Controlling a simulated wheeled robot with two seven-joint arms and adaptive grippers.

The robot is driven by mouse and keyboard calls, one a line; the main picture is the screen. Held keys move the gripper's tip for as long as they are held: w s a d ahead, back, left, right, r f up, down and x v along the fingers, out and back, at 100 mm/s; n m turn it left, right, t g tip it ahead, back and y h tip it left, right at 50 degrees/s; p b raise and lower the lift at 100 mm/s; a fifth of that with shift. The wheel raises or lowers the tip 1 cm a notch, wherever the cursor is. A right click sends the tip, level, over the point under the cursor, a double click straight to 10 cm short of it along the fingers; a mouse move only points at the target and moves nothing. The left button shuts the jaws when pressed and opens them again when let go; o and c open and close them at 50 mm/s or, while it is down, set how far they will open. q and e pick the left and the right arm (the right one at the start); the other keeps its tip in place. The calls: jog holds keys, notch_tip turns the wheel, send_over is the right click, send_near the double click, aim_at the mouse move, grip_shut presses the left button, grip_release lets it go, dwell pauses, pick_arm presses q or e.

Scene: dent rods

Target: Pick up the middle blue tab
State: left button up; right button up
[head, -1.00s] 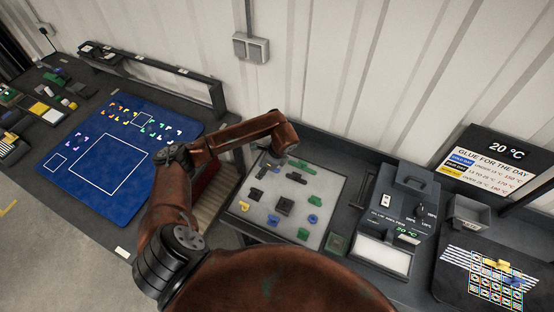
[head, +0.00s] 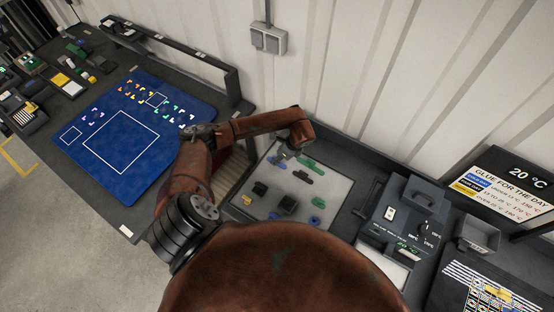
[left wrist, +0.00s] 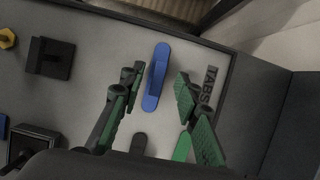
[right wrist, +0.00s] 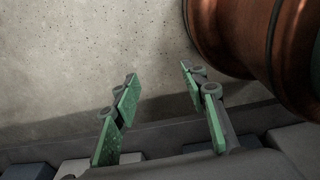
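A long blue tab (left wrist: 157,75) with a raised rib lies on the light grey tray (head: 331,188), next to a "TABS" label in the left wrist view. It also shows in the head view (head: 276,162), partly under my arm. My left gripper (left wrist: 160,85) is open and empty. Its two green-padded fingers stand on either side of the blue tab in that view, and I see no contact. My right gripper (right wrist: 158,82) is open and empty above a concrete surface. It does not show in the head view.
A black tab (left wrist: 138,146) and a green tab (left wrist: 182,147) lie near the left gripper's fingers. A black block (left wrist: 50,58) and a yellow piece (left wrist: 7,38) are further left. A dark tray rim (left wrist: 225,75) runs alongside. A glue device (head: 408,212) stands right of the tray.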

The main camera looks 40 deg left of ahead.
pick_arm(q)
jog(key=shift+s+a+f, duration=0.2)
jog(key=shift+a+f, duration=0.05)
jog(key=shift+f, duration=0.35)
jog(key=c, duration=0.4)
grip_shut()
pick_arm(e)
jog(key=shift+w+a+r, duration=0.15)
jog(key=shift+w+a, duration=0.3)
jog(key=shift+w, duration=0.25)
jog(key=shift+d, duration=0.15)
